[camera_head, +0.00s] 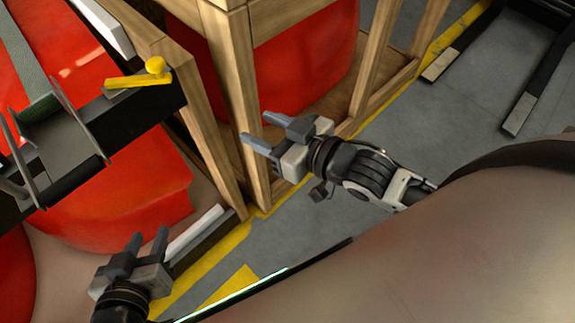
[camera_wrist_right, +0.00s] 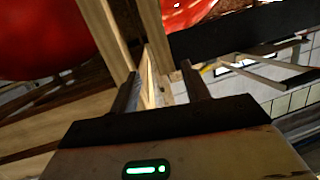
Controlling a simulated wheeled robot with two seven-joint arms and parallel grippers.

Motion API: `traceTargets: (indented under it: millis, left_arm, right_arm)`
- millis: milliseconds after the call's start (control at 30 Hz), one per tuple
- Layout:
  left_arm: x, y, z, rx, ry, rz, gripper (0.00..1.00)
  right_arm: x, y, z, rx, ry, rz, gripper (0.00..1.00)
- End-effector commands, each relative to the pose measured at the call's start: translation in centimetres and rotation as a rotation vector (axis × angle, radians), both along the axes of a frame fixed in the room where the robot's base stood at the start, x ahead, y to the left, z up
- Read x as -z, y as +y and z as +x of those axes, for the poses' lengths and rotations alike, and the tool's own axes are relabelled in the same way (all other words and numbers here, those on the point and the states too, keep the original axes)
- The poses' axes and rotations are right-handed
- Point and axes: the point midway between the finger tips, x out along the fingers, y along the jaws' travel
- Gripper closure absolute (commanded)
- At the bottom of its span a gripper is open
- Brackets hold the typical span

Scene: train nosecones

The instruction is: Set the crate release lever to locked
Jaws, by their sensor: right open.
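The yellow release lever (camera_head: 138,80), with a round knob at its right end, lies roughly level on top of a dark block beside the wooden crate (camera_head: 232,90). My left gripper (camera_head: 147,241) is open and empty, well below the lever in the head view. My right gripper (camera_head: 256,129) is open and empty, to the right of and below the lever, by the crate's posts. In the right wrist view, its two fingers (camera_wrist_right: 160,88) stand apart with nothing held between them. The lever does not show in that view.
Red nosecones fill the crate (camera_head: 305,60) and the space at left (camera_head: 125,195). A dark frame with grey metal plates (camera_head: 75,150) stands left of the lever. Wooden posts stand close to my right gripper.

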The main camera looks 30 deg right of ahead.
Motion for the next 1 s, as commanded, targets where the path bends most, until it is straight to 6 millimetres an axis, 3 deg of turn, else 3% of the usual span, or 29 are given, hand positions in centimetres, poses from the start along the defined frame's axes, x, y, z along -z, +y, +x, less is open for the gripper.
traceTargets:
  millis: [133, 500, 700, 1000]
  left_arm:
    - [0.2, 0.0, 0.0, 0.000, 0.000, 0.000, 0.64]
    - [0.4, 0.0, 0.0, 0.000, 0.000, 0.000, 0.64]
    - [0.5, 0.0, 0.0, 0.000, 0.000, 0.000, 0.64]
    - [0.5, 0.0, 0.0, 0.000, 0.000, 0.000, 0.64]
  right_arm:
    - [3.1, -0.3, -1.2, 0.062, 0.084, -0.019, 0.53]
    - [8.8, -0.9, -4.7, 0.157, 0.261, -0.075, 0.53]
    - [10.3, -1.0, -5.9, 0.176, 0.312, -0.091, 0.53]
    - [10.6, -1.1, -6.1, 0.179, 0.325, -0.096, 0.53]
